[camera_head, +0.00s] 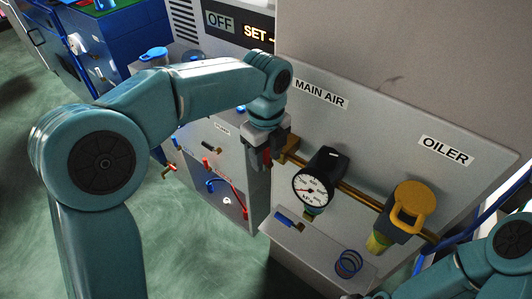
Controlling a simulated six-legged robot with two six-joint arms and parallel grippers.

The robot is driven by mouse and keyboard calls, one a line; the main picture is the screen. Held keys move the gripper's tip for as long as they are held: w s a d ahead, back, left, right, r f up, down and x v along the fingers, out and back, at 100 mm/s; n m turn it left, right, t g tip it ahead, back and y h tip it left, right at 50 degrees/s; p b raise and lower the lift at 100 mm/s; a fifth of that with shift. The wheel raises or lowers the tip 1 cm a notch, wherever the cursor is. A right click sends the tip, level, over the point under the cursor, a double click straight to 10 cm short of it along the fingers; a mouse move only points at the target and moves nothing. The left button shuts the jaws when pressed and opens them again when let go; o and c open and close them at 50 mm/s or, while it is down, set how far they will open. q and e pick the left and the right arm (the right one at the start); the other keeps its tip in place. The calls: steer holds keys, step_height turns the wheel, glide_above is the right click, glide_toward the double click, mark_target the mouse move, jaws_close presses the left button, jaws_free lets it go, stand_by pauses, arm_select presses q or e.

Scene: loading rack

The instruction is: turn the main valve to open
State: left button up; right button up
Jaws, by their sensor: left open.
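The main valve sits under the MAIN AIR label (321,93), at the left end of the brass pipe (362,197). Its brass body (290,147) shows just right of my left gripper. My left gripper (262,163) points down at the valve, with its jaws open. A small red part (267,156) shows at the fingers; I cannot tell whether it is the valve's handle or whether the fingers touch it. The gripper hides much of the valve. My right forearm (497,245) is at the lower right; its gripper is not clearly visible.
A pressure gauge (314,189) and a yellow-handled oiler unit (408,205) sit along the pipe to the right. Below is a grey ledge (300,245) with a blue coil (348,263). A lower panel with red and blue hoses (227,190) is left. Green floor is clear at left.

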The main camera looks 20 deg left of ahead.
arm_select(q)
steer(key=shift+c, duration=0.5)
jaws_close()
steer(key=shift+a, duration=0.1)
arm_select(e)
steer(key=shift+r, duration=0.1)
